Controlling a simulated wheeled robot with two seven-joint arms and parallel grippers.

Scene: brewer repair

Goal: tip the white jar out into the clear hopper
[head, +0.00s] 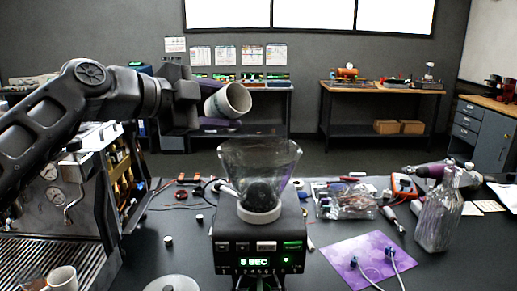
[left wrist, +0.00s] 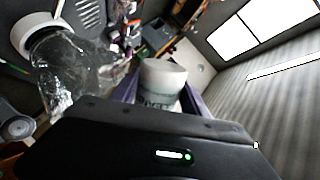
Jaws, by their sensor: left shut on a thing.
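My left gripper (head: 207,101) is shut on the white jar (head: 228,100) and holds it in the air above and a little left of the clear hopper. The jar is tilted, its open mouth turned to the right and toward the head camera; it looks dark inside. In the left wrist view the white jar (left wrist: 163,82) sits between the fingers. The clear hopper (head: 260,160) stands upright on the black grinder (head: 260,240), with dark matter low inside it. The hopper (left wrist: 65,70) also shows in the left wrist view. My right gripper is not in view.
An espresso machine (head: 75,200) stands at the left, with a white cup (head: 62,279) in front.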

